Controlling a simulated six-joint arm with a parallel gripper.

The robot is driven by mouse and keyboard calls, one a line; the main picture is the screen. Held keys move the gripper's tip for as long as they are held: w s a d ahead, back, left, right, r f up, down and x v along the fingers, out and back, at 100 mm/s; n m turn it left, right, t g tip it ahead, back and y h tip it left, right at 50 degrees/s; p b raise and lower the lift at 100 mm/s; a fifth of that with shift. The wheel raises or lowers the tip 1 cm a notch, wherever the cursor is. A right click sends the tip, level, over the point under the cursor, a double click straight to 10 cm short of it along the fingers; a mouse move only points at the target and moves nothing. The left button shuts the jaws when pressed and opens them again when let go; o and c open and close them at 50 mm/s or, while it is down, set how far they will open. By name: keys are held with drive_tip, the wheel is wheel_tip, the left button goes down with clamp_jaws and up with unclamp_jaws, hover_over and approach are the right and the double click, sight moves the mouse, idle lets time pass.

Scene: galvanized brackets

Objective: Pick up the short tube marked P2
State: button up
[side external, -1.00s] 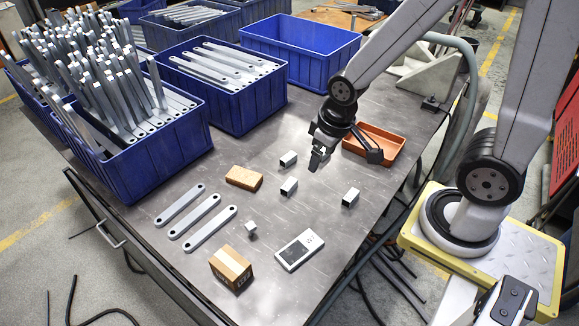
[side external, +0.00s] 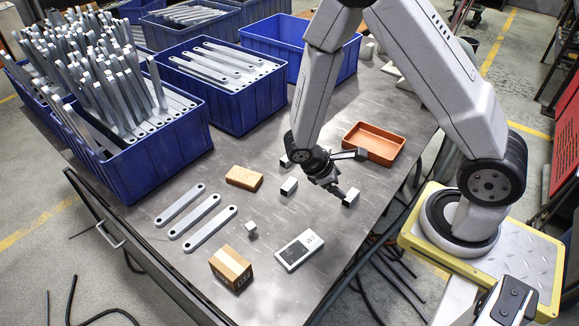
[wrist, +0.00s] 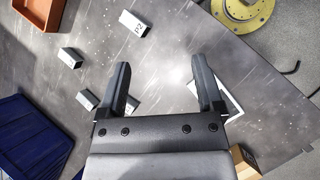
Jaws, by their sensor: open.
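The short tube marked P2 is a small square metal tube lying on the metal table. It shows in the wrist view (wrist: 135,24) at the top, its mark readable, beyond and left of the gap between my fingers. In the side view the matching tube (side external: 352,199) lies right of the other tubes; its mark cannot be read there. My gripper (side external: 340,192) is low over the table and looks close to it; contact cannot be told. In the wrist view my gripper (wrist: 162,78) is open, with nothing between its fingers.
Two similar tubes lie nearby, one (side external: 289,187) clear and one (side external: 284,160) partly hidden by my gripper. An orange tray (side external: 374,144) is behind. A small metal cube (side external: 251,227), white device (side external: 299,250), cardboard box (side external: 231,267), brown block (side external: 244,178) and flat bars (side external: 210,228) lie nearer.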

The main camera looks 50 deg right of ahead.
sight(352, 194)
drive_tip(key=d+f+n+t+h, duration=0.1)
drive_tip(key=d+f+n+h, duration=0.1)
drive_tip(key=f+n, duration=0.1)
drive_tip(key=d+f+n+t+h, duration=0.1)
drive_tip(key=f+n+h, duration=0.1)
drive_tip(key=f, duration=0.3)
drive_tip(key=d+f+n+h, duration=0.2)
drive_tip(key=f+n+h, duration=0.1)
drive_tip(key=f, duration=0.1)
drive_tip(key=shift+w+d+f+n+t, duration=0.25)
drive_tip(key=shift+d+f+n+t, duration=0.05)
drive_tip(key=shift+f+n+t, duration=0.1)
drive_tip(key=shift+d+f+n+t+h, duration=0.15)
drive_tip(key=shift+f+n+t+h, duration=0.15)
drive_tip(key=shift+f+n+t, duration=0.4)
drive_tip(key=shift+f, duration=0.1)
drive_tip(key=shift+d, duration=0.1)
drive_tip(key=shift+x, duration=1.2)
drive_tip(key=shift+d, duration=0.1)
drive_tip(key=shift+x, duration=2.5)
drive_tip(key=shift+s, duration=0.1)
clamp_jaws()
